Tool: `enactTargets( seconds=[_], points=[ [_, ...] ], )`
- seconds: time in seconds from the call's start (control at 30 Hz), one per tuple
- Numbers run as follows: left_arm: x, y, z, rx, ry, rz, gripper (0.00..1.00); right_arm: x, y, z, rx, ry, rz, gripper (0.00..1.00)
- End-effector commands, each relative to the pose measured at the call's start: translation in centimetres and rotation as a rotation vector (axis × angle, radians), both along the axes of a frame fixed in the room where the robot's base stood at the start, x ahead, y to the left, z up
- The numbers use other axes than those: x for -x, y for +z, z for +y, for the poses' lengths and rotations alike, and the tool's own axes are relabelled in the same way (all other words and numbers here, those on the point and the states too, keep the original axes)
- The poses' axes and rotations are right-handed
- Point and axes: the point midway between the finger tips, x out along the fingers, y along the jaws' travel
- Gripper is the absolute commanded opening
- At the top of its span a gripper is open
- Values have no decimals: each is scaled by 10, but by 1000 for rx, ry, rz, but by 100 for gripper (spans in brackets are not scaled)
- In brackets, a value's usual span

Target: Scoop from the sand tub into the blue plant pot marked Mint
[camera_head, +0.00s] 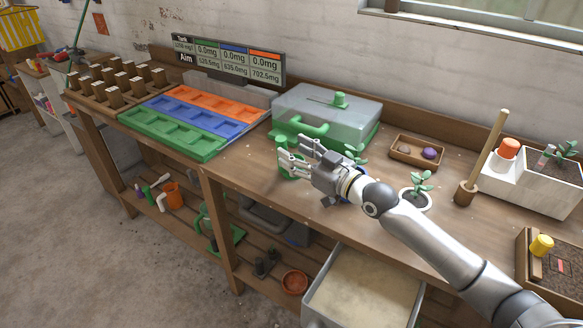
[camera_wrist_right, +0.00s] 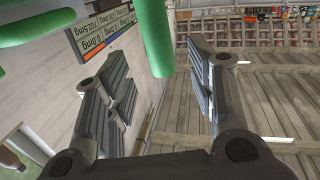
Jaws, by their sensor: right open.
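My right gripper (camera_head: 289,151) is open, with its fingers at a green upright object (camera_head: 283,143) on the bench, possibly the scoop. In the right wrist view a green cylinder (camera_wrist_right: 155,38) shows between the open fingers, with no clear grip on it. The sand tub (camera_head: 363,285) is a pale open bin of sand low at the bench front. A green plant (camera_head: 355,154) shows behind my right wrist. A little blue shows below that wrist, perhaps the blue pot; it is mostly hidden and no Mint mark is readable. My left gripper is not in view.
A clear-lidded box with green handles (camera_head: 328,112) stands behind the gripper. Green, blue and orange trays (camera_head: 207,122) lie to the left, before a display board (camera_head: 228,62). A white potted plant (camera_head: 416,195) and a wooden-handled tool (camera_head: 484,160) stand right.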

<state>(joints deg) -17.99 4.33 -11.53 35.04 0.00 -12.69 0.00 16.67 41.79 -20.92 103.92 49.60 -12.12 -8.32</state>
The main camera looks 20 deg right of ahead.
Motion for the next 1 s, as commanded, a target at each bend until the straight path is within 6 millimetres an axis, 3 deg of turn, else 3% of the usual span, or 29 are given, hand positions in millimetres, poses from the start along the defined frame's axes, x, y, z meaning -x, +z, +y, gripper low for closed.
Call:
enactTargets(
  seconds=[0.37,0.53,0.8,1.0],
  points=[
    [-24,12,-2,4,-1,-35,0,-32,-3,17,0,0,0,50],
    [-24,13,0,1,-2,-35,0,-46,-5,24,0,0,0,50],
    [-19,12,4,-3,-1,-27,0,-49,-6,25,2,0,1,50],
    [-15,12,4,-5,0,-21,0,-48,-6,25,2,0,1,27]
  ],
)
